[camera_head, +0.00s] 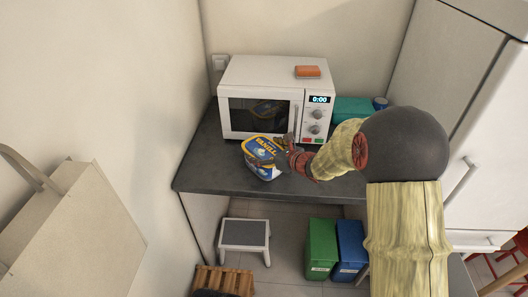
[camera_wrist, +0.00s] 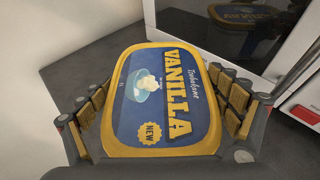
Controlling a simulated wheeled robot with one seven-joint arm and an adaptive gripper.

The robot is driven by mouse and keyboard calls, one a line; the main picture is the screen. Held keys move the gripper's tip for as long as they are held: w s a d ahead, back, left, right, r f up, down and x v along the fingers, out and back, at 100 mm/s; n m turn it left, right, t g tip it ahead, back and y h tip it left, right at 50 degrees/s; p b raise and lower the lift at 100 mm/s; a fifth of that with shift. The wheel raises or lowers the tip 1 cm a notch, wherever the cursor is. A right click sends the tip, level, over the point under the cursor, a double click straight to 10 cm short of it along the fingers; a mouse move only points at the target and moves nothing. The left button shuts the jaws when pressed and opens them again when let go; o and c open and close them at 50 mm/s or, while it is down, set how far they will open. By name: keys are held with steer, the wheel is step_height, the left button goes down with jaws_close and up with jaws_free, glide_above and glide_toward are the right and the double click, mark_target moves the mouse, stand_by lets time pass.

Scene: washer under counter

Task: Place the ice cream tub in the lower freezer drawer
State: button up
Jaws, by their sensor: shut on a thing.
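The ice cream tub (camera_head: 262,156) is blue with a yellow-rimmed lid, and it is at the front of the dark counter, before the microwave. In the wrist view its lid, marked VANILLA, fills the middle (camera_wrist: 150,105). My gripper (camera_head: 277,158) is shut on the tub, with one padded finger on each side of it; the fingers also show in the wrist view (camera_wrist: 162,108). I cannot tell whether the tub touches the counter. The white fridge-freezer (camera_head: 484,175) stands at the right, partly behind my arm.
A white microwave (camera_head: 262,72) with an orange item (camera_head: 307,71) on top stands behind the tub. A teal box (camera_head: 352,108) is beside it. Below the counter (camera_head: 205,160) are a stool (camera_head: 244,235), a green bin (camera_head: 321,248) and a blue bin (camera_head: 350,246). A large beige bag-like object (camera_head: 75,235) is at left.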

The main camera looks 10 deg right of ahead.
steer(key=shift+f, duration=0.1)
steer(key=o, duration=1.3)
steer(key=shift+o, duration=1)
